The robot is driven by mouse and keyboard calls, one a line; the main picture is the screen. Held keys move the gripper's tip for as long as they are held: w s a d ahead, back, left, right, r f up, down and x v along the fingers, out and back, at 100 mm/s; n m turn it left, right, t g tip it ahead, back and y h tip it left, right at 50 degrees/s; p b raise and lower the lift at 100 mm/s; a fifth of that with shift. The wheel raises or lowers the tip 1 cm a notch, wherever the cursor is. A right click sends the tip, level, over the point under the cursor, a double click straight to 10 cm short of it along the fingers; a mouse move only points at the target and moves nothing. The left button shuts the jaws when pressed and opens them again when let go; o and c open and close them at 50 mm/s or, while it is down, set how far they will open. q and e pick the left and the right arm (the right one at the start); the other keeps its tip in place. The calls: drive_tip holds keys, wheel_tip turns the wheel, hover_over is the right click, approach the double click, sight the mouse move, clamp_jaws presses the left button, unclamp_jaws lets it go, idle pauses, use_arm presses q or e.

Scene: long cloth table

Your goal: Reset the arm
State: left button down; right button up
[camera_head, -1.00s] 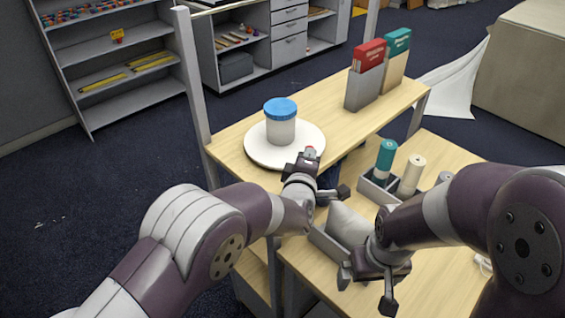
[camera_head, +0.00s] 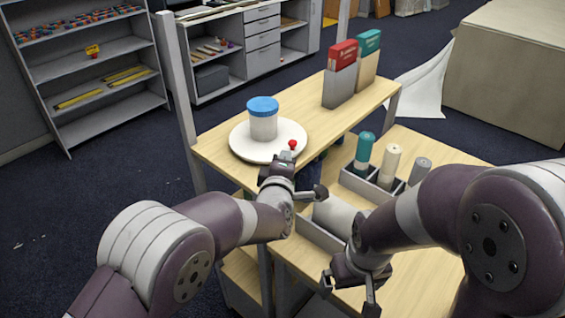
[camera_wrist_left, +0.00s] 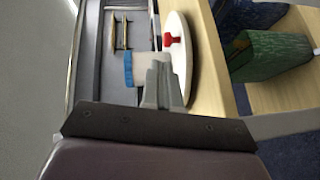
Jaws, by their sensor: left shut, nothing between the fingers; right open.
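My left gripper (camera_head: 287,157) is shut and empty, at the front right edge of a round white plate (camera_head: 243,149). Its closed fingers (camera_wrist_left: 160,82) also show in the left wrist view. A small red knob-like thing (camera_head: 292,145) shows just beyond the fingertips, and it is also in the left wrist view (camera_wrist_left: 172,40). Whether the fingers touch it, I cannot tell. A jar with a blue lid (camera_head: 263,119) stands upright on the plate. My right gripper (camera_head: 348,292) is open and empty above the lower table, in front of a grey tray (camera_head: 316,234).
Several bottles (camera_head: 390,166) stand in a grey caddy on the lower table (camera_head: 446,147). A metal post (camera_head: 177,85) rises at the shelf's left. Open floor lies left.

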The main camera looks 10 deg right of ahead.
use_arm(q)
drive_tip(key=s+d+b, duration=0.1)
drive_tip(key=s, duration=0.7)
drive_tip(key=s+a+f+m+g+y, duration=0.1)
drive_tip(key=a+f+m+g, duration=0.25)
drive_tip(key=a, duration=0.25)
drive_tip(key=a+f+m+g+y, duration=0.1)
drive_tip(key=a+f+m+g, duration=0.25)
drive_tip(key=a, duration=0.35)
drive_tip(key=s+a+f+m+g+y, duration=0.1)
drive_tip(key=s+a+f+m+g, duration=0.1)
drive_tip(key=s+a, duration=0.5)
drive_tip(key=s+a+f+m+g+y, duration=0.1)
drive_tip(key=s+a+f+m+g, duration=0.2)
drive_tip(key=s+a, duration=0.4)
drive_tip(key=s+m+g, duration=0.1)
drive_tip(key=s+g, duration=0.1)
drive_tip(key=shift+s+a+m, duration=0.3)
drive_tip(key=shift+s+a, duration=0.05)
use_arm(e)
drive_tip(key=shift+w+d+f, duration=0.15)
drive_tip(key=shift+w+f, duration=0.1)
drive_tip(key=shift+f, duration=0.25)
drive_tip(key=shift+w+d+f, duration=0.15)
drive_tip(key=shift+w+f, duration=0.1)
drive_tip(key=shift+f, duration=0.2)
